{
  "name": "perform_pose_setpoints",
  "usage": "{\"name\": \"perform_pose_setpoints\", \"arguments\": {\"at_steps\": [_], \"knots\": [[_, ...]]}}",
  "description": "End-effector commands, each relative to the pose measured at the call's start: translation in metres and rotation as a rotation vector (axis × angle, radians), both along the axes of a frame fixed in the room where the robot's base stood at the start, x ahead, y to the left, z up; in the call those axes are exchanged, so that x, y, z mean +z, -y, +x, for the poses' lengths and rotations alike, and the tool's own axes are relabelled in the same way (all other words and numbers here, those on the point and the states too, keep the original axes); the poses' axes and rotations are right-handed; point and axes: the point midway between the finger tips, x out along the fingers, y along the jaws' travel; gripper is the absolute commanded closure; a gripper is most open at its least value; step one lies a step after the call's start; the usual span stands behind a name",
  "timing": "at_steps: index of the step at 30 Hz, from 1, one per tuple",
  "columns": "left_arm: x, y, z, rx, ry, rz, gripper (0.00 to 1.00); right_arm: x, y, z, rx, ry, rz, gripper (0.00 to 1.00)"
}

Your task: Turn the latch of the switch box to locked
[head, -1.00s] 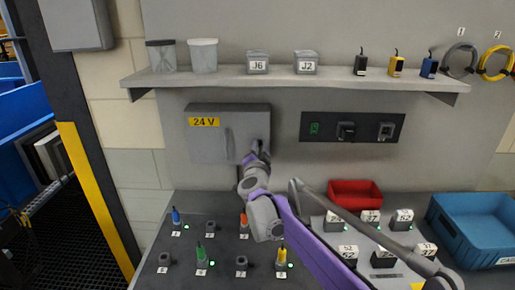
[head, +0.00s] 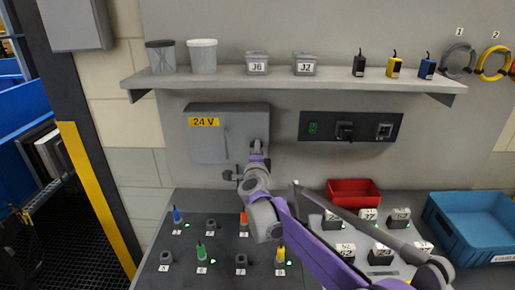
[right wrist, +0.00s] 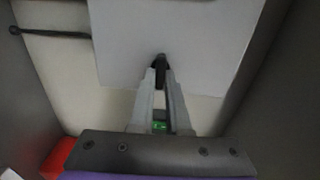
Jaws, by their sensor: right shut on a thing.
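The grey switch box (head: 205,155) with a yellow 24 V label hangs on the wall below the shelf. My right gripper (head: 257,148) is at the lower right of its front. In the right wrist view my right gripper (right wrist: 160,80) has its two fingers closed together on the small dark latch (right wrist: 160,61), at the edge of the pale box face (right wrist: 190,40). My fingers hide much of the latch, so its exact angle cannot be told. My left gripper is not in view.
A shelf (head: 290,78) with tubs and small blocks runs above the box. A dark socket panel (head: 350,127) is to its right. Below, the worktop holds pegs, numbered blocks, a red bin (head: 353,187) and a blue tray (head: 470,232).

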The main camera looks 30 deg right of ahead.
Motion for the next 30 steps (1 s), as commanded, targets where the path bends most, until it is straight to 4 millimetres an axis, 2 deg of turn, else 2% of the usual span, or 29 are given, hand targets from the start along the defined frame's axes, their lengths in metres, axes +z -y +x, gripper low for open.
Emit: {"name": "perform_pose_setpoints", "arguments": {"at_steps": [17,18,22,30], "knots": [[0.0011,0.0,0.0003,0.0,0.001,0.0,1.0,-0.0004,-0.0004,0.0001,0.001,0.016,0.026,1.0],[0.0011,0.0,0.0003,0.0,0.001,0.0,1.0,-0.0004,-0.0004,0.0001,0.001,0.016,0.026,0.8],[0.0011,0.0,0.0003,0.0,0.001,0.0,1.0,-0.0003,-0.0003,0.0001,0.0,0.016,0.026,0.56],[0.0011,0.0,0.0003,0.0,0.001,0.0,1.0,-0.0002,-0.0001,-0.0002,0.0,0.015,0.025,0.55]]}}
